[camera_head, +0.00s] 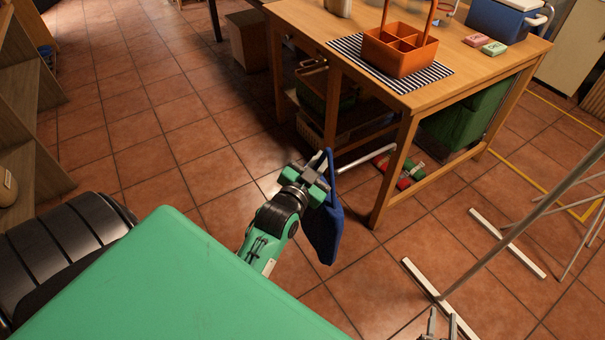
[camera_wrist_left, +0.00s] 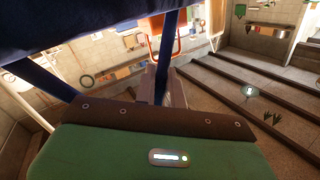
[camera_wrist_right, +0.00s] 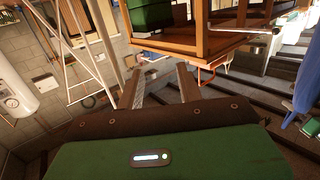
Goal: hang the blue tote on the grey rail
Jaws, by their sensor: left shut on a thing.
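The blue tote (camera_head: 322,232) hangs from my left gripper (camera_head: 321,172) in the head view, in front of the wooden table and clear of the floor. That gripper is shut on its strap. In the left wrist view, a dark blue strap (camera_wrist_left: 166,55) runs at the fingers and blue cloth (camera_wrist_left: 90,20) fills the top. A grey stand (camera_head: 545,198) slants up at the right of the head view; its upper rail is out of frame there. The tote is apart from it. My right gripper (camera_head: 432,322) is at the bottom edge; its fingers (camera_wrist_right: 159,86) are apart and empty in its wrist view.
A wooden table (camera_head: 405,105) carries an orange caddy (camera_head: 398,58) on a striped mat (camera_head: 345,45). The stand's white feet (camera_head: 425,283) lie on the tiled floor near my right gripper. Wooden shelves (camera_head: 30,170) stand at left. The floor left of the tote is clear.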

